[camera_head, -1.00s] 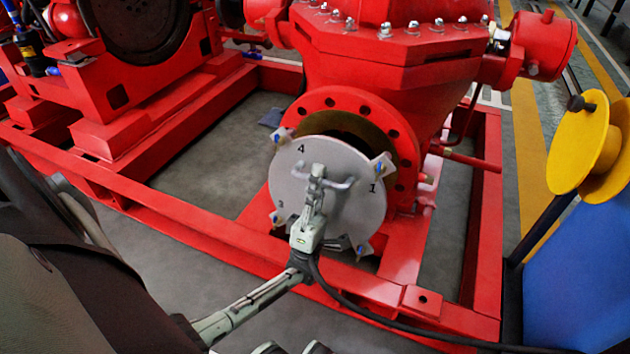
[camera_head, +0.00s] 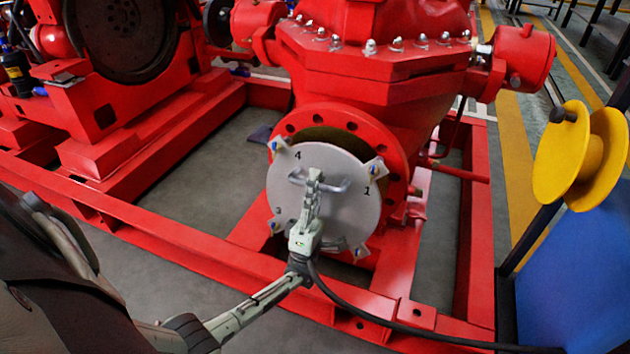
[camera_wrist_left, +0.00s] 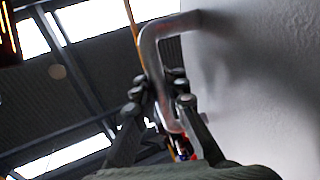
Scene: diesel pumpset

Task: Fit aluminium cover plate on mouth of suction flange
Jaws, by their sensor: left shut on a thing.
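The aluminium cover plate (camera_head: 343,222) is a round grey disc with numbers on its face, lugs at its rim and a bar handle. It stands upright in front of the red suction flange (camera_head: 389,150). The flange's bolt-holed rim and part of its dark mouth (camera_head: 335,140) show above and to the right of the plate. I cannot tell whether the plate touches the flange. My left gripper (camera_head: 314,178) is shut on the plate's handle (camera_head: 340,186). The left wrist view shows the fingers (camera_wrist_left: 163,95) around the handle (camera_wrist_left: 152,50). My right gripper is not in view.
A red base frame (camera_head: 200,232) runs across in front of the pump. A black cable (camera_head: 400,328) trails from my left wrist to the lower right. A yellow reel (camera_head: 562,157) and a blue panel (camera_head: 575,260) stand at the right.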

